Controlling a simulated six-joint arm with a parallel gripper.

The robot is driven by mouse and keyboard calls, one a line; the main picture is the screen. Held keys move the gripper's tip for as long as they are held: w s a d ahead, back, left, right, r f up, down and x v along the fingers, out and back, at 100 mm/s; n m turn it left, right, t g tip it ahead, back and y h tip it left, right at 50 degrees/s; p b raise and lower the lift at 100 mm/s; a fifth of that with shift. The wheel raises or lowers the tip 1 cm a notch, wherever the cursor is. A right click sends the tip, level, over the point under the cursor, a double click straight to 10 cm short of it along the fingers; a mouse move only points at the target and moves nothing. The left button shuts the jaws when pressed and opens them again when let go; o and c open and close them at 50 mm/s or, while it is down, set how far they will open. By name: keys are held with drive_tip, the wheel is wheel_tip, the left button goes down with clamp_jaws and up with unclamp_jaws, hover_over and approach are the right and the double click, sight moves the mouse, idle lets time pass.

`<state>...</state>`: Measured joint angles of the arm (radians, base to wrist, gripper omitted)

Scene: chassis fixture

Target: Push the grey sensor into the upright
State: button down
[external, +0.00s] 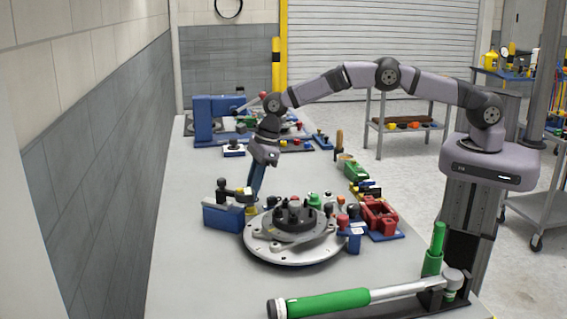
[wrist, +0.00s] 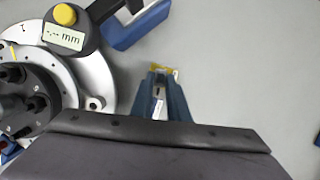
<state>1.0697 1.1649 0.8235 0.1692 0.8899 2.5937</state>
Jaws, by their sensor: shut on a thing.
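My gripper (external: 254,198) points down with its blue fingers near the left side of the round fixture (external: 262,252). In the wrist view the fingers (wrist: 161,80) are closed around a small, narrow grey piece (wrist: 159,93), which looks like the grey sensor. A yellow part (wrist: 160,68) shows at the fingertips, and also in the external view (external: 251,210). The fingers hide most of the held piece. I cannot tell which part is the upright, or whether the held piece touches anything.
A dark gauge with a "mm" display (wrist: 63,36) and its blue stand (external: 222,217) are close to the fingers. Black knobs (wrist: 35,103) rise from the fixture. A red vise (external: 379,214) stands to its right. A green-handled tool (external: 330,302) lies in front.

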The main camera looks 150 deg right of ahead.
drive_tip(key=shift+r, duration=0.15)
drive_tip(key=shift+r+p, duration=0.7)
drive_tip(key=shift+r, duration=0.15)
drive_tip(key=shift+r, duration=0.1)
drive_tip(key=shift+r+p, duration=1)
drive_tip(key=shift+r, duration=0.4)
